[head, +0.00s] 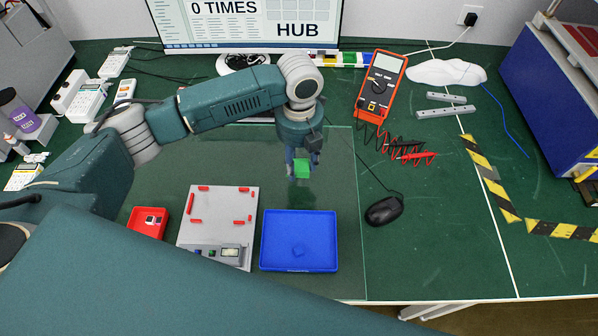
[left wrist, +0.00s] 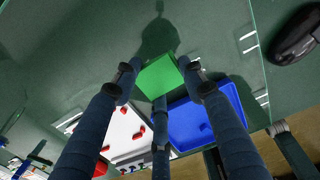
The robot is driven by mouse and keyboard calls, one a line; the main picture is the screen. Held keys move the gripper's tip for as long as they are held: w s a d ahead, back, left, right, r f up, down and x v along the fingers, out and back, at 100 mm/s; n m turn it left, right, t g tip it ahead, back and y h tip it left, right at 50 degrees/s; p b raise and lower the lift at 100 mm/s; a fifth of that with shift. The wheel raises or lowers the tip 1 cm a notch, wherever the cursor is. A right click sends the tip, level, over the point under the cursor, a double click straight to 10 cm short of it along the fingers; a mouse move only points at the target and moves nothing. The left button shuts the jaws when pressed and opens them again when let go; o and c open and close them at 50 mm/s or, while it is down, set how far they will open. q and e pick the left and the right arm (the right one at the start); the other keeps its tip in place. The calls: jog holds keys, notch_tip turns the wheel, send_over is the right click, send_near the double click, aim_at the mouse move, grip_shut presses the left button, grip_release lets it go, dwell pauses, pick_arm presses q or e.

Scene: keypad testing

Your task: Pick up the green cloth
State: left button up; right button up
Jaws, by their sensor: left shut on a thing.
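The green cloth (head: 302,170) looks like a small, thick green block. My left gripper (head: 304,162) points down and is shut on it, holding it above the glassy mat behind the blue tray. In the left wrist view the green cloth (left wrist: 158,77) sits between the fingertips of my left gripper (left wrist: 160,78), with its flat face showing. My right gripper is not in view.
A blue tray (head: 329,240) holding a small blue piece stands in front. A black mouse (head: 384,210) and orange multimeter (head: 381,80) lie right.

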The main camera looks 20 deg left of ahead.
aim_at(299, 166)
pick_arm(q)
notch_tip(299, 166, up, 14)
jog(key=b, duration=0.1)
jog(key=shift+r, duration=0.2)
